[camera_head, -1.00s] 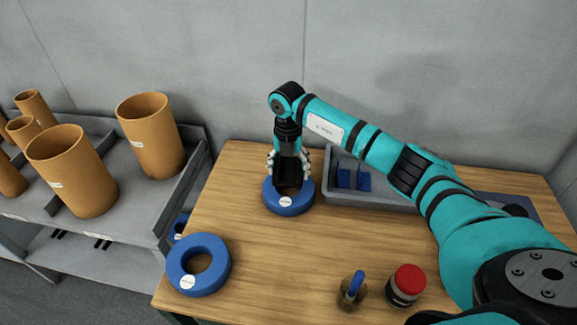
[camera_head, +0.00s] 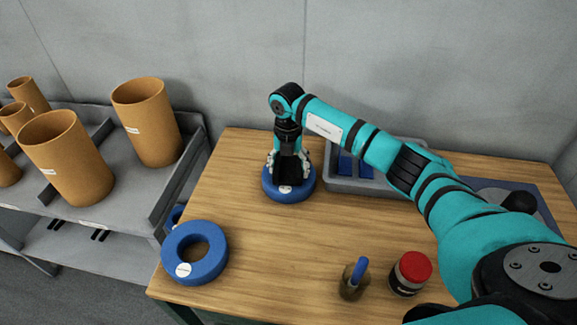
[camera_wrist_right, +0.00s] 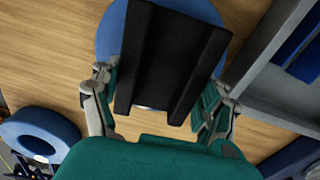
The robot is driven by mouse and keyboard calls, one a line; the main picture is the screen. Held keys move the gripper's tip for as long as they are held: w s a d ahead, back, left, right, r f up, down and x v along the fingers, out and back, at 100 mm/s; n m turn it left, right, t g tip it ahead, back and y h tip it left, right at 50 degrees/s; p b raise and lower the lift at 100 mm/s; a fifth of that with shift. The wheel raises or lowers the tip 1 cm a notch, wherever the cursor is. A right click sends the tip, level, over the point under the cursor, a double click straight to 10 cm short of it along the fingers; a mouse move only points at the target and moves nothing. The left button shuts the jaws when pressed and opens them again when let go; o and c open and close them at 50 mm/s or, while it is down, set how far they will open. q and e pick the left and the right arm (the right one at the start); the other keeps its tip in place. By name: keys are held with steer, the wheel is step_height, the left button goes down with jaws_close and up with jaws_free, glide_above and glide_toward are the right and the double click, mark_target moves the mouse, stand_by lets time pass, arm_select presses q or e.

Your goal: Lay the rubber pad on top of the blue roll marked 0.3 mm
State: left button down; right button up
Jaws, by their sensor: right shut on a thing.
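My right gripper (camera_head: 288,168) is shut on the black rubber pad (camera_wrist_right: 172,55), gripping it by its two sides. The pad also shows dark between the fingers in the head view (camera_head: 287,172). It is over a blue roll (camera_head: 306,188) with a white label, at the back of the table; I cannot tell whether it touches the roll. A second blue roll (camera_head: 217,265) with a white label lies flat at the table's front left, and shows in the wrist view (camera_wrist_right: 40,135). The thickness marks are too small to read. My left gripper is out of view.
A grey tray (camera_head: 372,187) with blue pieces stands just right of the far roll. A jar with a red lid (camera_head: 413,266) and a small pot with a blue item (camera_head: 354,280) stand at front right. Brown tubes (camera_head: 147,122) stand on a grey rack at left. Mid-table is clear.

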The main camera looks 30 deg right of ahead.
mark_target(288, 170)
steer(key=shift+f+b, duration=0.3)
steer(key=shift+f, duration=0.1)
steer(key=o, duration=1.3)
steer(key=shift+r, duration=0.1)
step_height(288, 170, up, 12)
steer(key=shift+f, duration=0.1)
steer(key=shift+a, duration=0.1)
